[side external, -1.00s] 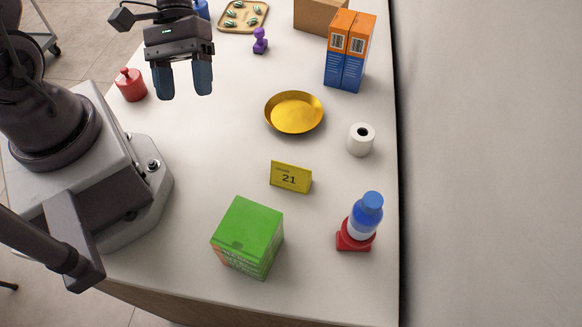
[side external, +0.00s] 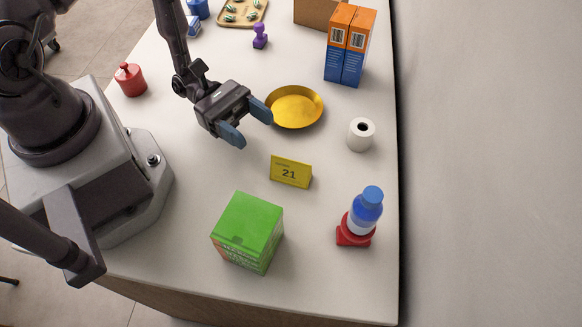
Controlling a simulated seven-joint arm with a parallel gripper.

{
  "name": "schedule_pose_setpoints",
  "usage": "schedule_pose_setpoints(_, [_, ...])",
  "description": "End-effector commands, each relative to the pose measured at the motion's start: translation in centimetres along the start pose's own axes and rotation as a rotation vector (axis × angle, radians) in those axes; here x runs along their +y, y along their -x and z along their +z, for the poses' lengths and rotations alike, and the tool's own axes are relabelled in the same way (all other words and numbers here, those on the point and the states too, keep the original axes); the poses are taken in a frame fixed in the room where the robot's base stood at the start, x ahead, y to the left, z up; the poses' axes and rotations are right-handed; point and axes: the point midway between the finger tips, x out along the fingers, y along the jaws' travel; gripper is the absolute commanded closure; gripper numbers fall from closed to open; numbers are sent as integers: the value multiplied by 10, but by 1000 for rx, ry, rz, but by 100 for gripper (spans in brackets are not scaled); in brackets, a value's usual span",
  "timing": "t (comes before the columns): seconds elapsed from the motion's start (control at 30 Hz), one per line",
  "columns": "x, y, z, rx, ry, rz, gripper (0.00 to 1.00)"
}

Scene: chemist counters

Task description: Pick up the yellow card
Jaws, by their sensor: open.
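The yellow card (side external: 291,171) stands on the white counter, tilted like a small sign, with the number 21 on its face. It is in the middle of the side external view, below the yellow dish. My gripper (side external: 252,124) is open and empty, above the counter and up and left of the card. Its two blue fingertips point toward the lower right, apart from the card. Nothing hides the card.
A yellow dish (side external: 295,107) lies just beyond my gripper. A green box (side external: 248,233) stands below the card. A blue-capped bottle (side external: 365,212) on a red base (side external: 354,237) and a white roll (side external: 361,134) stand to the right. The counter (side external: 190,190) is clear left of the card.

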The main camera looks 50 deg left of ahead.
Motion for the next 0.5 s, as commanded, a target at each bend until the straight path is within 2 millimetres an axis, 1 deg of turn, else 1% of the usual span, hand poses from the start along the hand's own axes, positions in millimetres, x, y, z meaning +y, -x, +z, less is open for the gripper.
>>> schedule_pose_setpoints(0.03, [-1, -1, -12, -1, 4, -1, 39])
schedule_pose_setpoints(0.1, [-1, -1, -26, -1, 4, -2, 39])
schedule_pose_setpoints(0.17, [-2, -2, -34, -1, 3, -3, 39])
schedule_pose_setpoints(0.2, [-1, -10, -31, -2, 0, -5, 39])
schedule_pose_setpoints(0.23, [-1, -14, -31, -2, 0, -5, 39])
schedule_pose_setpoints(0.43, [-1, -28, -31, 0, 0, -4, 39])
schedule_pose_setpoints(0.5, [-1, -36, -31, 0, 0, -5, 39])
